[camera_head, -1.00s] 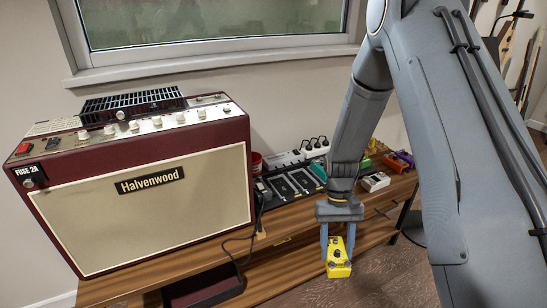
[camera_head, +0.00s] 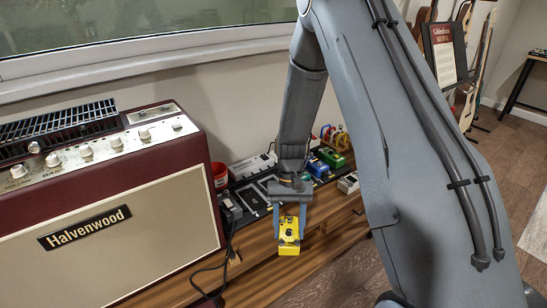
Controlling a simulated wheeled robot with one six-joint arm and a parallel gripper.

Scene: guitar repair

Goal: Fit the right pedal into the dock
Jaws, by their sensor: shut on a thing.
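A yellow pedal (camera_head: 289,234) is held between the two fingers of my gripper (camera_head: 290,220), above the front part of the wooden bench. The black dock (camera_head: 250,196), a board with pale-outlined bays, lies on the bench behind and left of the pedal. My gripper and wrist hide its right part. The pedal is apart from the dock.
A large maroon amplifier (camera_head: 110,235) labelled Halvenwood stands left of the dock, with a red cup (camera_head: 219,175) beside it. A black cable (camera_head: 212,268) hangs at the bench front. Guitars (camera_head: 463,104) stand at the far right.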

